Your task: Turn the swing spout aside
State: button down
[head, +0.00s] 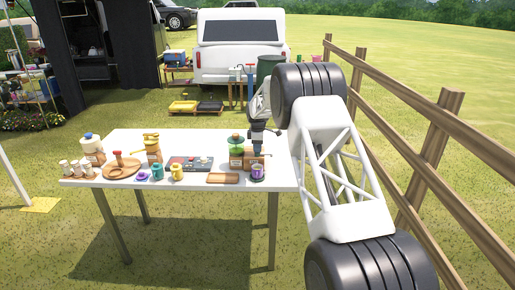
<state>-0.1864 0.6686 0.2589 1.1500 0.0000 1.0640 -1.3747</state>
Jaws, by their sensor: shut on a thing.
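My gripper (257,149) points down at the right end of the white table (205,181). It is shut on a small part at the right side of a dispenser (236,155) with a green top and a wooden body. This part appears to be the swing spout; my fingers mostly hide it, and its angle is too small to tell. A small jar with purple in it (257,173) stands just below my fingertips, in front of the wooden body.
A brown wooden board (222,178) lies left of the purple jar. A dark tray (190,164), a yellow jar (177,173), a teal jar (157,171), a brass-topped wooden device (153,150) and a round wooden tray (121,171) stand farther left. A wooden fence (410,110) runs at right.

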dwell(0.5)
jog(key=c, duration=1.1)
grip_release()
jog(key=shift+r, duration=3.95)
